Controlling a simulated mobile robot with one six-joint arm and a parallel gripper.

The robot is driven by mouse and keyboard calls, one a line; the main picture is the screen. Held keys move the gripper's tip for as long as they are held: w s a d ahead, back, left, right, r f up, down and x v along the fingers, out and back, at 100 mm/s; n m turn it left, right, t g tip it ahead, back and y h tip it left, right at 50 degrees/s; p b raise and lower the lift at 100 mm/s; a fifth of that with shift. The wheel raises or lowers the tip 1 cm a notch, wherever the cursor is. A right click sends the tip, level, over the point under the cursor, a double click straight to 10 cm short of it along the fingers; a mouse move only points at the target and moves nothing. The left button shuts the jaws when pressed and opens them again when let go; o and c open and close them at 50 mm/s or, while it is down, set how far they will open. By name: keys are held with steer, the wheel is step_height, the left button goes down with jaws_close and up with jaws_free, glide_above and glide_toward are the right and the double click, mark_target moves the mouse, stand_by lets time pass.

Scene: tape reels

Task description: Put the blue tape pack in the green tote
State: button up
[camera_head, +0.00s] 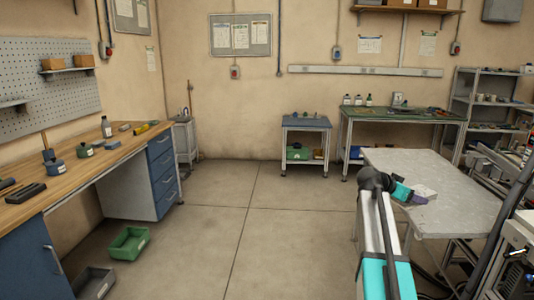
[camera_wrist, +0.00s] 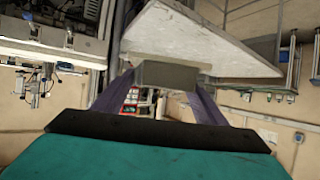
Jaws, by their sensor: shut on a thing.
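My gripper (camera_head: 420,198) is at the grey-topped table on the right, its purple fingers showing small in the head view. In the wrist view my gripper (camera_wrist: 160,90) is shut on a grey, box-shaped pack (camera_wrist: 172,75). A pale block (camera_head: 426,191) shows at the fingers in the head view; I cannot tell whether it is the same thing. No clearly blue pack shows in my gripper. A green tote (camera_head: 130,243) stands on the floor at the left, by the wooden bench, and looks empty.
A grey tote (camera_head: 95,282) stands near the green one. The wooden bench (camera_head: 100,158) holds dark blue round items (camera_head: 84,150) and tools. The grey-topped table (camera_head: 455,200) is at the right. A cart (camera_head: 305,124) stands at the back. The middle floor is clear.

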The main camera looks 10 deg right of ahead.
steer(key=w+a+n+t+y, duration=0.2)
steer(key=a+n+t+y, duration=0.1)
steer(key=a, duration=1.3)
steer(key=w+a+n+t+y, duration=0.3)
steer(key=a+n+y, duration=0.2)
steer(key=a, duration=1.1)
steer(key=w+a+n+t+y, duration=0.2)
steer(key=a+n+t+y, duration=0.2)
steer(key=a, duration=1.3)
steer(key=n, duration=0.3)
steer(key=shift+w+r+p, duration=0.2)
steer(key=shift+p, duration=0.2)
steer(key=shift+a, duration=0.1)
